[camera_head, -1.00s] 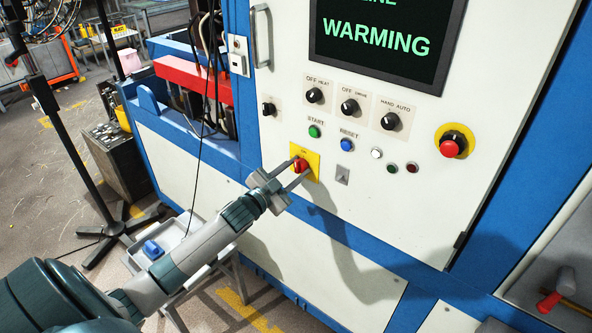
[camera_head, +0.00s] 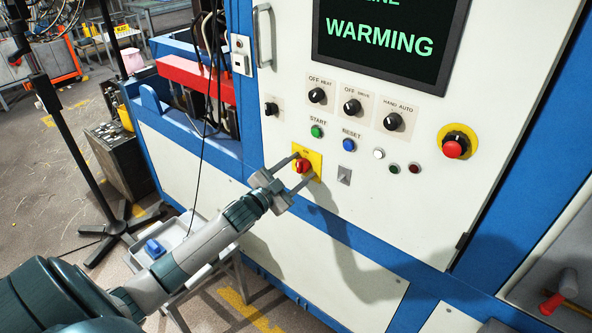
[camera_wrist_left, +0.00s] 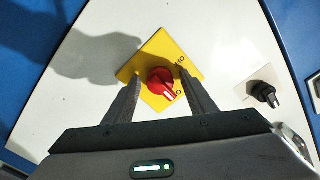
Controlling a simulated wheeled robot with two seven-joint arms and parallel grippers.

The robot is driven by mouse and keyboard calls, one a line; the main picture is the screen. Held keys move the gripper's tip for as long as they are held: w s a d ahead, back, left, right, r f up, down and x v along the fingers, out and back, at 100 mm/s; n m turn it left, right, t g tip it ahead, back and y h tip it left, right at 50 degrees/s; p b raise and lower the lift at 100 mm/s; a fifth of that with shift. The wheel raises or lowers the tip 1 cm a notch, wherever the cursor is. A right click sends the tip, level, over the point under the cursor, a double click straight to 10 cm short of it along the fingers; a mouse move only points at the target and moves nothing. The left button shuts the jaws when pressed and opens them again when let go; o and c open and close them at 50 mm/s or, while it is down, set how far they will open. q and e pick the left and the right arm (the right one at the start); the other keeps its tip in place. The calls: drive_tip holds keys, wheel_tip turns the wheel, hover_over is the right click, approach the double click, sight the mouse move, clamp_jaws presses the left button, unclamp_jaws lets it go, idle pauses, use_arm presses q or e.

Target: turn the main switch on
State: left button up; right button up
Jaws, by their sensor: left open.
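The main switch (camera_head: 302,166) is a red rotary knob on a yellow plate (camera_head: 315,160) low on the white machine panel. In the left wrist view the red knob (camera_wrist_left: 161,82) sits on its tilted yellow plate (camera_wrist_left: 186,70), with a white mark toward the lower right. My left gripper (camera_head: 296,170) is open, its two fingers pointing at the panel on either side of the knob. In the left wrist view the fingers (camera_wrist_left: 160,88) are spread left and right of the knob, with gaps between. My right gripper is not in view.
The screen (camera_head: 385,40) reads WARMING. Black selector knobs (camera_head: 352,107), a green START button (camera_head: 316,131), a blue RESET button (camera_head: 349,145) and a red emergency button (camera_head: 454,147) are nearby. A cart with a blue object (camera_head: 153,249) stands below my left arm.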

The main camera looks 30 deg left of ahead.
use_arm(q)
drive_tip(key=shift+s, duration=0.15)
drive_tip(key=shift+s+f+b, duration=0.1)
drive_tip(key=shift+s+b, duration=0.2)
drive_tip(key=shift+s, duration=0.3)
drive_tip(key=s+a+b, duration=0.1)
drive_tip(key=s+b, duration=0.3)
drive_tip(key=s, duration=1.1)
drive_tip(key=shift+s+a+b, duration=0.2)
drive_tip(key=shift+s+b, duration=0.1)
drive_tip(key=shift+s, duration=0.1)
